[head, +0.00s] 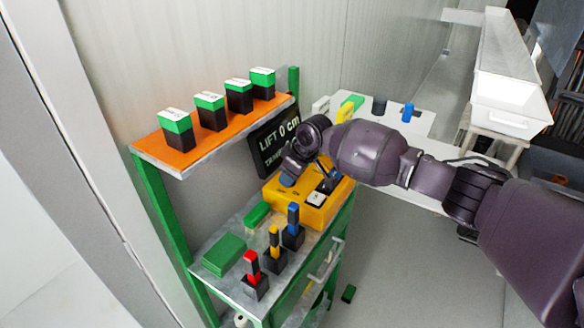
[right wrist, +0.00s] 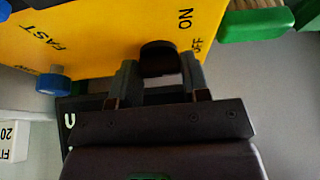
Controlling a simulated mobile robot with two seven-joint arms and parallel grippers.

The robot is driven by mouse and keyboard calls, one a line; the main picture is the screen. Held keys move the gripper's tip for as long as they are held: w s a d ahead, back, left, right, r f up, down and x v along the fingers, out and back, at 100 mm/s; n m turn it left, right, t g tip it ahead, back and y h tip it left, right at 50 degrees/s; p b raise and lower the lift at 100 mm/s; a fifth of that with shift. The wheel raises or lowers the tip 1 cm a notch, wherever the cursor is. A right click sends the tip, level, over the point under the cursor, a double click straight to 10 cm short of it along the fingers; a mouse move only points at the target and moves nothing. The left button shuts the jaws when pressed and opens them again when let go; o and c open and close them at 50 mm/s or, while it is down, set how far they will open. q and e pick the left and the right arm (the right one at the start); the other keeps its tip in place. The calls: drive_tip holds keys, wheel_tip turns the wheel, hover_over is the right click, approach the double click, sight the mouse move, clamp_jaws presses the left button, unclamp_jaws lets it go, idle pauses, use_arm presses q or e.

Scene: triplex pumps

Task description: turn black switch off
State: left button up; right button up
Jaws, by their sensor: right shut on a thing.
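The black switch (right wrist: 160,57) sits on the face of the yellow control box (right wrist: 100,30), beside the printed words ON and OFF. In the right wrist view my right gripper (right wrist: 159,75) has one finger on each side of the switch and is shut on it. In the head view my right gripper (head: 289,176) is down at the left end of the yellow box (head: 312,216), and the switch is hidden or too small to tell there. My left gripper is not in view.
A blue knob (right wrist: 52,84) is on the box near FAST. A dark display (head: 275,140) stands behind it. Red (head: 254,275), yellow (head: 274,246) and blue (head: 293,228) levers stand in front. Several green-topped blocks line the orange shelf (head: 150,146). Green blocks (head: 224,256) lie left.

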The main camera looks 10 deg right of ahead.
drive_tip(key=shift+m+p, duration=0.3)
idle(0.4)
drive_tip(key=o, duration=0.6)
drive_tip(key=shift+o, duration=0.2)
drive_tip(key=shift+r, duration=0.15)
drive_tip(key=v, duration=1)
drive_tip(key=shift+s+r, duration=0.2)
drive_tip(key=shift+s, duration=0.05)
drive_tip(key=shift+f, duration=0.1)
